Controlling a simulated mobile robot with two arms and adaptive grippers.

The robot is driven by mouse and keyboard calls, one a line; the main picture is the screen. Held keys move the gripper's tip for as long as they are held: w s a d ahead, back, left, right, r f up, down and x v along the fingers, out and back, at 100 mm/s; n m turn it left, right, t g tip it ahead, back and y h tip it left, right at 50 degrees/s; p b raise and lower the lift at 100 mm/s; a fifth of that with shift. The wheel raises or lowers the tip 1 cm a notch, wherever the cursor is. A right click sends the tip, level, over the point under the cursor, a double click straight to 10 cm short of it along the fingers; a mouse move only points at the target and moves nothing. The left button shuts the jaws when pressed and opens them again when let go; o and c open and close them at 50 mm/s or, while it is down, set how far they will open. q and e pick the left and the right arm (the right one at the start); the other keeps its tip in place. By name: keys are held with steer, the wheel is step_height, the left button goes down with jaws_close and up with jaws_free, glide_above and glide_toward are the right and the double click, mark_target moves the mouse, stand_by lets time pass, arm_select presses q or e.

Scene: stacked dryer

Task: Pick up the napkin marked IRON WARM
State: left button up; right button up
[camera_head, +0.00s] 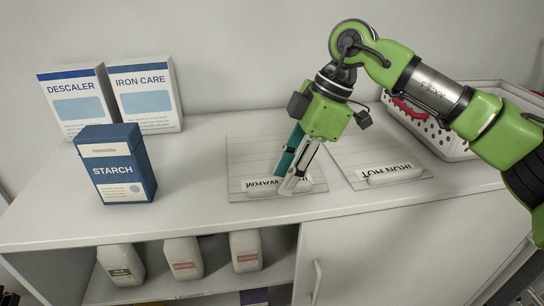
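The IRON WARM napkin (265,187) is a small pale strip near the front edge of a white slatted board (245,151). Its dark lettering reads upside down, and part of it is hidden behind my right gripper's fingers. My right gripper (284,182) reaches down from the upper right, its tips over this napkin. One finger looks teal and the other grey, close together. Whether they touch or grip the napkin is unclear. A similar napkin marked IRON HOT (392,174) lies on a second board (365,154) to the right. My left gripper is not in view.
A blue STARCH box (113,178) stands at left, with DESCALER (75,105) and IRON CARE (146,103) boxes behind. A white perforated basket (433,138) with something red is at right, behind my arm. Bottles (183,259) stand on the shelf below.

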steer(key=shift+x, duration=0.9)
jaws_close()
steer(key=shift+w, duration=0.1)
